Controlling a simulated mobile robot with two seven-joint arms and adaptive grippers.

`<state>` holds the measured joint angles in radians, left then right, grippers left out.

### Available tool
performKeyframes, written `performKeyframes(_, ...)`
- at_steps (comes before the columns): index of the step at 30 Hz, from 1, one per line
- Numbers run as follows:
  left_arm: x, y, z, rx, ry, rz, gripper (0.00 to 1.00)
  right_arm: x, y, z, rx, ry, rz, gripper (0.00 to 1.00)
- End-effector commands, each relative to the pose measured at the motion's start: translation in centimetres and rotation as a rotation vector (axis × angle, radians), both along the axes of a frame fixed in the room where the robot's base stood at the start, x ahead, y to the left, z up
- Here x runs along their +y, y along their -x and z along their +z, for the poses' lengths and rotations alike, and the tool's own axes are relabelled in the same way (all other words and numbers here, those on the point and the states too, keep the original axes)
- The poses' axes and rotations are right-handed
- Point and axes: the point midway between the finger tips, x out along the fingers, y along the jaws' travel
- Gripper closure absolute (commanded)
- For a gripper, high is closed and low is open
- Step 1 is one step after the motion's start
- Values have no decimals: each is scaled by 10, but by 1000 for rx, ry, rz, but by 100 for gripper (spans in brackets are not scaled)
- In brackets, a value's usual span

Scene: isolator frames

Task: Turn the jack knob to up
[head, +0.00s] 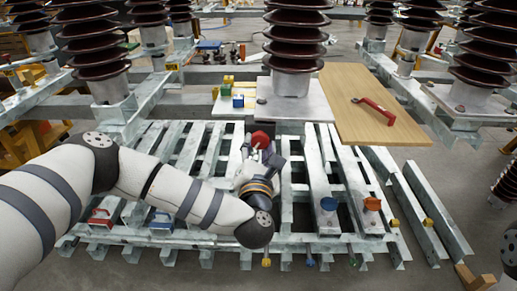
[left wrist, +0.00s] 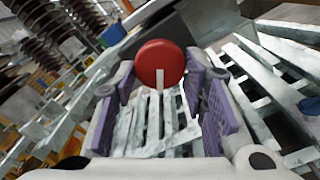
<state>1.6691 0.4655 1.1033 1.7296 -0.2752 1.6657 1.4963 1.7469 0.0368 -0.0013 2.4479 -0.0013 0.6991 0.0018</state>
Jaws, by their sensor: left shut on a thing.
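A round red knob (head: 261,139) stands near the middle of the slatted metal frame in the head view. In the left wrist view the red knob (left wrist: 160,62) is a disc on a thin pale stem. My left gripper (head: 262,157) reaches in from the left and is shut on the red knob. In the left wrist view its purple-padded fingers (left wrist: 160,80) flank the disc on both sides. The gripper hides part of the knob's base in the head view. My right gripper is not in view.
A blue knob (head: 328,204) and an orange-red knob (head: 372,204) stand to the right on the frame (head: 318,165). A wooden board (head: 370,85) holds a red-handled tool (head: 374,110). Tall ribbed insulators (head: 297,45) rise behind. Red (head: 100,217) and blue (head: 160,222) handled items sit front left.

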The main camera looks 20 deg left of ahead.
Motion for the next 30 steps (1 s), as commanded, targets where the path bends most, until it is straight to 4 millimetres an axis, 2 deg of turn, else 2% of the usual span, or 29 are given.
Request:
performKeyframes(6, -1, 0, -3, -46, 168, -1, 89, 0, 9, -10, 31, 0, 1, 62)
performKeyframes(15, -2, -1, -2, -95, 328, 0, 89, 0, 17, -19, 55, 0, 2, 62)
performKeyframes(30, -2, -1, 1, -118, 402, -1, 89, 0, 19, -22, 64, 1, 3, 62)
